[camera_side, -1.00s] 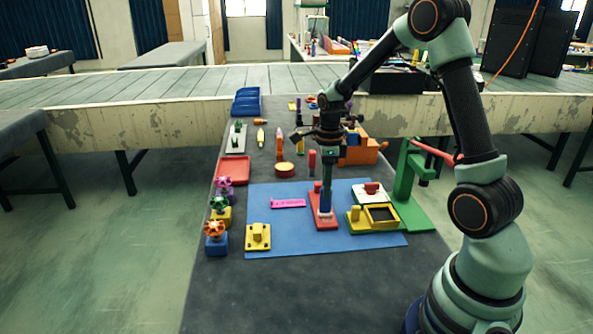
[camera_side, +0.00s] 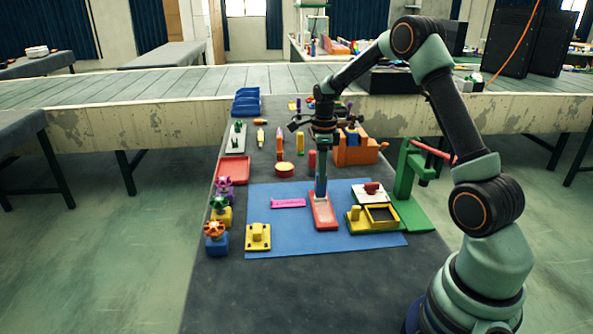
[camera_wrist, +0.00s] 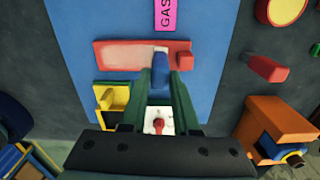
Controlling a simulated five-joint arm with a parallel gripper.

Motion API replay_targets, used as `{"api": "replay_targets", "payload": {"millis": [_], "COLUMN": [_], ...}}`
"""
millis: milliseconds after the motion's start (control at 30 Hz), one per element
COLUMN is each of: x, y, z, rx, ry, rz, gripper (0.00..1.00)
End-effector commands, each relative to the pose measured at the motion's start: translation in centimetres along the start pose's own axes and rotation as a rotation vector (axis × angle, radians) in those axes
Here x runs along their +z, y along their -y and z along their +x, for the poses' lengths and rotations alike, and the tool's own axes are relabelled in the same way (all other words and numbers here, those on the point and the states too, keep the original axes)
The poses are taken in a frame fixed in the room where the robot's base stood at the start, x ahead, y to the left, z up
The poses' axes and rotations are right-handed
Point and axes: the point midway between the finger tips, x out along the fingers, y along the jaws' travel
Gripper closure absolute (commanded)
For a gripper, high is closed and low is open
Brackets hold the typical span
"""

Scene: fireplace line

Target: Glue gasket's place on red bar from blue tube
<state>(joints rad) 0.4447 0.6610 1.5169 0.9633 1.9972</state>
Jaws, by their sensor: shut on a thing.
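My gripper (camera_side: 322,150) is shut on the blue tube (camera_side: 321,184) and holds it upright, tip down, over the far half of the red bar (camera_side: 325,218). In the wrist view the blue tube (camera_wrist: 160,72) shows between my fingers (camera_wrist: 161,88), its pale tip over the red bar (camera_wrist: 115,52). The bar lies on the blue mat (camera_side: 275,235) and has a raised block at one end. A paler patch shows on its top; I cannot tell whether it is glue. A pink strip (camera_side: 288,203) lies left of the bar, lettered "GAS" in the wrist view (camera_wrist: 166,14).
A yellow tray (camera_side: 357,224) and a white plate with a red knob (camera_side: 371,190) lie right of the bar. A green stand (camera_side: 405,185) rises beyond them. A yellow block (camera_side: 258,237) sits at the mat's left. An orange box (camera_side: 360,150) stands behind.

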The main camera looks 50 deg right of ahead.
Motion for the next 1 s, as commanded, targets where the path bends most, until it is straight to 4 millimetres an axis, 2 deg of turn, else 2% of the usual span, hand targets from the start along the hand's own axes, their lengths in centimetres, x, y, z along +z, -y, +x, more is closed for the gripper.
{"api": "replay_targets", "payload": {"millis": [1000], "x": [-0.7], "y": [-9.3], "z": [0.0], "rx": [0.0], "ry": [0.0], "rz": [-0.001], "gripper": [1.0]}}
